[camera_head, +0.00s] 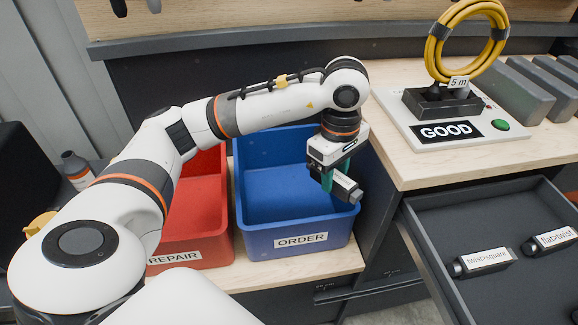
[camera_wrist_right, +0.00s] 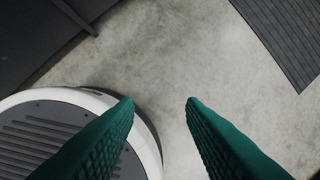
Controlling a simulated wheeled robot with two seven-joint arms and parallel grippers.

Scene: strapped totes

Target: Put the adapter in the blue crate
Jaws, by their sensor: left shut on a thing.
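The blue crate (camera_head: 300,246) stands on the light wooden shelf and carries an ORDER label. Its visible inside is empty. My left gripper (camera_head: 337,178) is over the right part of the blue crate, pointing down. It is shut on a grey adapter (camera_head: 345,188), which is tilted and appears above the crate's right front rim. Part of the adapter is hidden by the fingers. My right gripper (camera_wrist_right: 160,102) shows in the right wrist view with its two green fingers apart and nothing between them, above bare grey floor.
A red REPAIR crate (camera_head: 205,248) stands left of the blue one, partly behind my left arm. An open drawer (camera_head: 500,225) at right holds adapters labelled twist>square (camera_head: 485,261) and flat>twist (camera_head: 550,241). A GOOD board (camera_head: 455,131) bears a yellow cable coil (camera_head: 437,55).

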